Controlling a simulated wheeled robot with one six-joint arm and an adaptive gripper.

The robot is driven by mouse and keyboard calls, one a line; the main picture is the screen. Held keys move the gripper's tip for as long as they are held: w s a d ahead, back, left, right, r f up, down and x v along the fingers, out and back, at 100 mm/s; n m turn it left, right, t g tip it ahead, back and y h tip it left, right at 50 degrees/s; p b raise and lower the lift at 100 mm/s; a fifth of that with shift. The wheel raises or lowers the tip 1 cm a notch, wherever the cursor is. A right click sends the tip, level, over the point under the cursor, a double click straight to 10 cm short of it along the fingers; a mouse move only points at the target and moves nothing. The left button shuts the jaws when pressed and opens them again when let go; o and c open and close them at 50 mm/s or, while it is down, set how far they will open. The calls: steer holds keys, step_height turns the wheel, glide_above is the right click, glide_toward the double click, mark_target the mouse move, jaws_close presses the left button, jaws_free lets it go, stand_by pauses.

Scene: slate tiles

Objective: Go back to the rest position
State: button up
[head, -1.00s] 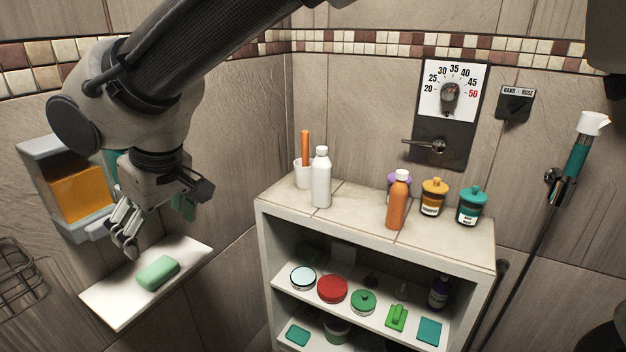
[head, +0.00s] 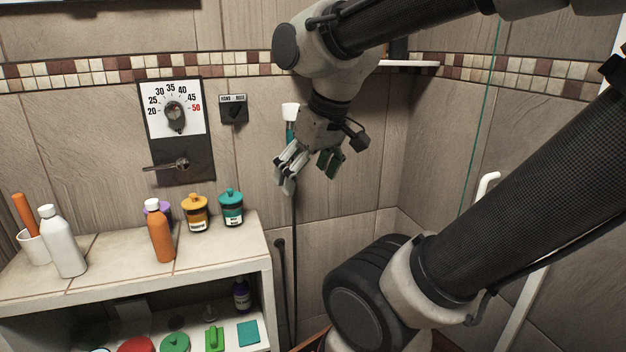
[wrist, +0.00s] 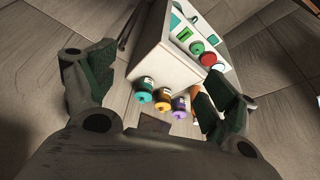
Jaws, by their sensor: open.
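My gripper (head: 309,170) hangs in the air in the head view, to the right of the shelf unit and in front of the tiled wall. Its fingers are spread and point down, with nothing between them. It partly covers the hand shower. In the wrist view my open gripper (wrist: 155,100) frames the shelf unit below, with the teal jar (wrist: 144,96), the orange-yellow jar (wrist: 163,104) and the purple jar (wrist: 180,107) seen between the fingers.
The shelf unit (head: 225,258) stands lower left, with a white bottle (head: 63,243) and an orange bottle (head: 160,236) on top. The hand shower (head: 290,112) hangs behind my gripper. A white grab rail (head: 487,183) is on the right. The wall right of the shelf is mostly bare.

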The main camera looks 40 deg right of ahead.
steer(key=shift+m, duration=0.6)
steer(key=shift+s+d+f, duration=0.4)
steer(key=shift+s+d, duration=0.2)
steer(key=shift+s, duration=0.25)
steer(key=shift+s+d+f, duration=0.4)
steer(key=shift+s+d, duration=0.15)
steer(key=shift+s, duration=0.25)
